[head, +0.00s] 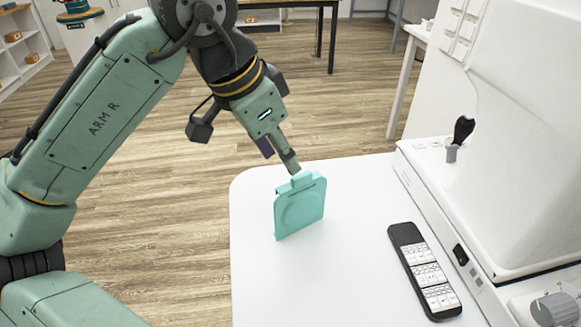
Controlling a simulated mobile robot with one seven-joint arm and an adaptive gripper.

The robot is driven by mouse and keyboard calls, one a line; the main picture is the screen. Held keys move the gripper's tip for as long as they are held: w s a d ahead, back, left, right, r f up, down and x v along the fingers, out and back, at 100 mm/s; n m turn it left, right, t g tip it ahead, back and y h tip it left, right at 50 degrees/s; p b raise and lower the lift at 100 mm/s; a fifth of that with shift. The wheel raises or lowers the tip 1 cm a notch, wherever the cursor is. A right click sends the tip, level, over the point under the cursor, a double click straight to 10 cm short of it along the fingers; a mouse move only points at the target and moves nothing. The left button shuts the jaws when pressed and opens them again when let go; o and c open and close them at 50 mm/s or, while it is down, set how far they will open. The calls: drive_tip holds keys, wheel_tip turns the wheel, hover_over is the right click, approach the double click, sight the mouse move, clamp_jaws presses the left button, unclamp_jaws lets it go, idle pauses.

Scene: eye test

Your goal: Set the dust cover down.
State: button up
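The dust cover appears to be the flat teal square piece (300,210) with a round raised ring on its face and a small tab on top. The fingers look closed on the tab, though the far finger is mostly hidden. I cannot tell whether the lower edge touches the table or hangs just above it.
A large white machine (520,130) fills the right side, with a black-topped joystick (461,135) and a grey knob (553,309). A black tray with white labelled cards (424,270) lies in front of it. The table is clear around the teal piece.

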drive_tip(key=shift+v, duration=2.3)
